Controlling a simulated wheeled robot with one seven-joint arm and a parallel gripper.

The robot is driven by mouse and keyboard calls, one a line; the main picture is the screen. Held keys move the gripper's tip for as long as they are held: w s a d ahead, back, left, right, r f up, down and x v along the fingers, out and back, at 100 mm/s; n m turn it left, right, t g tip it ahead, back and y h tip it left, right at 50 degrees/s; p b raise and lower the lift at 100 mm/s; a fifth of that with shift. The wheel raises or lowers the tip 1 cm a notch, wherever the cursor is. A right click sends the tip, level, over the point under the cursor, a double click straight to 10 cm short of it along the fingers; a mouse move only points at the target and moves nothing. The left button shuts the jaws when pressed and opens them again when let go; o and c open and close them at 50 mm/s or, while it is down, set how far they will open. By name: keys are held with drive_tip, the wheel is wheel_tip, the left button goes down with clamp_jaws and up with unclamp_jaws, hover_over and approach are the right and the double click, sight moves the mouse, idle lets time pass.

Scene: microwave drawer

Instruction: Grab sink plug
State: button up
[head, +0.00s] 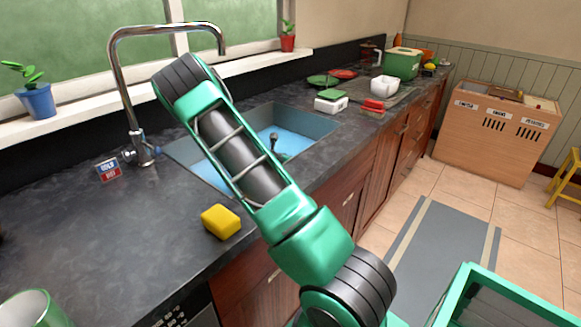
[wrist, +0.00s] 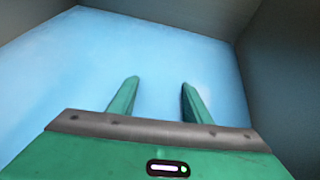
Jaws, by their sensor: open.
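My gripper (wrist: 160,84) is open in the wrist view, with two green fingers apart and nothing between them. It points at the light blue bottom of the sink (wrist: 75,60). In the head view the sink (head: 312,122) is set into the dark counter, and my arm crosses in front of its left part. A small dark knob-like piece (head: 273,137) and a green part show inside the sink; I cannot tell whether they are the plug or part of my gripper. I cannot make out the sink plug for certain in either view.
A tall metal faucet (head: 122,75) stands behind the sink's left side. A yellow sponge (head: 221,221) lies on the front counter. Grey sink walls (wrist: 285,75) rise at the wrist view's right and top. Dishes and a green container (head: 402,65) stand further along the counter.

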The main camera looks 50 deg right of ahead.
clamp_jaws()
drive_tip(key=shift+r, duration=0.1)
